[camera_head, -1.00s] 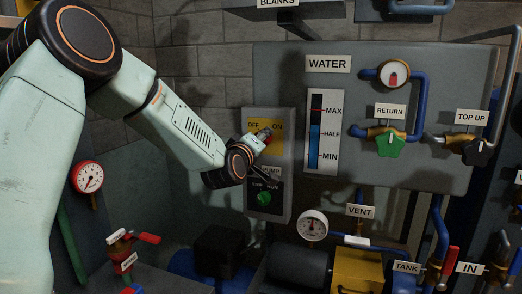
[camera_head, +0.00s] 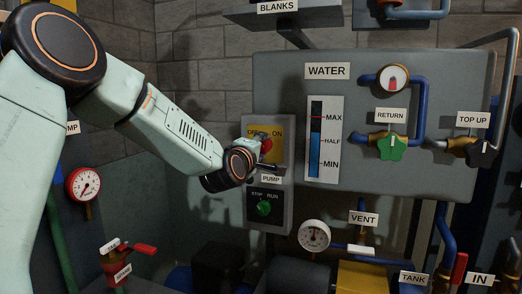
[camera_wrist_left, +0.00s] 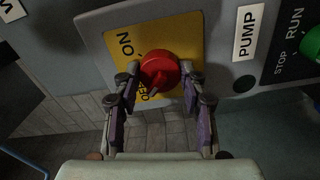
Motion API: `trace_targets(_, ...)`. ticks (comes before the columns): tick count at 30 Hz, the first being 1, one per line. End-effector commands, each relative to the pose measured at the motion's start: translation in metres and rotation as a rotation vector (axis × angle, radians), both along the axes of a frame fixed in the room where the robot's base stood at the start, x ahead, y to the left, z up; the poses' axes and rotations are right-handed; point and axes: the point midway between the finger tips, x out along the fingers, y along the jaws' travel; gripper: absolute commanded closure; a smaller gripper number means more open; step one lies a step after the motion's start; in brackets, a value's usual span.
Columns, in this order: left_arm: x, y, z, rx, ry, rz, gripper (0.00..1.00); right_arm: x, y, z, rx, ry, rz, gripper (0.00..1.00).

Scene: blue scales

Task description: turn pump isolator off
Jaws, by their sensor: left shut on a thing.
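The pump isolator is a red knob (camera_head: 267,144) on a yellow plate (camera_head: 277,130) marked OFF at left and ON at right, on a grey box above the PUMP label. My left gripper (camera_head: 257,152) is at the knob and partly hides it and the OFF lettering. In the left wrist view the red knob (camera_wrist_left: 160,70) sits between the two fingers of my left gripper (camera_wrist_left: 160,82), which is shut on it. A small dark mark on the knob's rim lies close to the OFF lettering there. My right gripper is not in view.
Below the isolator is a green STOP/RUN knob (camera_head: 264,208). To the right are the level gauge (camera_head: 323,140) and the green RETURN valve (camera_head: 391,147). A shelf marked BLANKS (camera_head: 285,14) juts out above. A pressure gauge (camera_head: 314,235) stands below right.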

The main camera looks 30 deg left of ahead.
Motion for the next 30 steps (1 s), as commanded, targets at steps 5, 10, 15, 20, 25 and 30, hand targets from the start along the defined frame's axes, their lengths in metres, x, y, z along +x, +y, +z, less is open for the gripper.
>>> trace_targets(5,-0.0002,0.0001,-0.0006,-0.005,0.001,0.0,0.89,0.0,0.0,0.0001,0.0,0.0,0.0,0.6)
trace_targets(10,-0.0002,0.0001,-0.0006,-0.005,0.001,0.0,0.55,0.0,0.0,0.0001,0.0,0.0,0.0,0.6)
trace_targets(15,-0.0001,0.0001,-0.0005,-0.003,0.001,0.0,0.41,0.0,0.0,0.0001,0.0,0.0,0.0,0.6)
trace_targets(20,-0.0001,0.0,-0.0004,-0.002,0.0,0.0,0.35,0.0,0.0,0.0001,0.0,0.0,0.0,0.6)
trace_targets(25,-0.0001,0.0,-0.0002,-0.002,0.0,0.0,0.35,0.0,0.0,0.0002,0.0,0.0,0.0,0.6)
trace_targets(30,-0.0084,-0.0016,0.0004,-0.004,-0.001,0.0,0.35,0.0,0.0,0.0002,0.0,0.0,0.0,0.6)
